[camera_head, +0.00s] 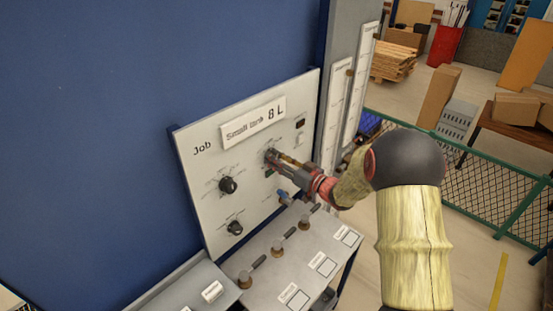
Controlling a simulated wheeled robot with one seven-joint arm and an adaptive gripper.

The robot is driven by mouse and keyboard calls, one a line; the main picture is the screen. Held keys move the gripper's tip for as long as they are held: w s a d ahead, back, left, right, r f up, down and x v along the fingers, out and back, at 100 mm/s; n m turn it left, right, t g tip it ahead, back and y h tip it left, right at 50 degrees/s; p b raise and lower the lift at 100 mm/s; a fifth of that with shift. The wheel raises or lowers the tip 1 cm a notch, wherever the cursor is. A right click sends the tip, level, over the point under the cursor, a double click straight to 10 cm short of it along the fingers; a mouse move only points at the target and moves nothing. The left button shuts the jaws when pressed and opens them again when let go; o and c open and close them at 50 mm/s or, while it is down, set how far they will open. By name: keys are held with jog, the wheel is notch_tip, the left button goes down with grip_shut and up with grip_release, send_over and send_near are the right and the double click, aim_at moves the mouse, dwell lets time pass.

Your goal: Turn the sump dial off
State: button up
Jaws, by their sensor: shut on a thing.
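A pale control panel (207,165) marked "Job" and "Small tank 8 L" leans against the blue wall. My gripper (273,158) reaches in from the right and is shut on a dial in the upper right part of the panel. The gripper hides most of that dial, and its setting cannot be read. A black dial (228,185) sits to the left of my gripper, and another black dial (235,228) sits below that one. The small labels around the dials are too blurred to read, so I cannot tell which one is the sump dial.
A blue-handled part (284,197) sits just below my gripper. A grey bench (273,269) with several small levers and white labels stands below the panel. White gauge strips (337,112) rise to the right. A green fence (478,177) and cardboard boxes (439,97) stand farther right.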

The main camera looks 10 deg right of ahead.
jog(key=c, duration=0.4)
jog(key=shift+c, duration=0.2)
jog(key=shift+f+n+b, duration=0.15)
jog(key=shift+n+b, duration=0.25)
jog(key=shift+b, duration=0.25)
jog(key=n+b, duration=0.2)
jog(key=b, duration=0.2)
jog(key=shift+f+n, duration=0.15)
jog(key=shift+n, duration=0.25)
jog(key=n+b, duration=0.3)
jog(key=b, duration=0.2)
jog(key=shift+n+b, duration=1.2)
jog(key=shift+b, duration=0.05)
jog(key=shift+r, duration=0.25)
jog(key=o, duration=1.1)
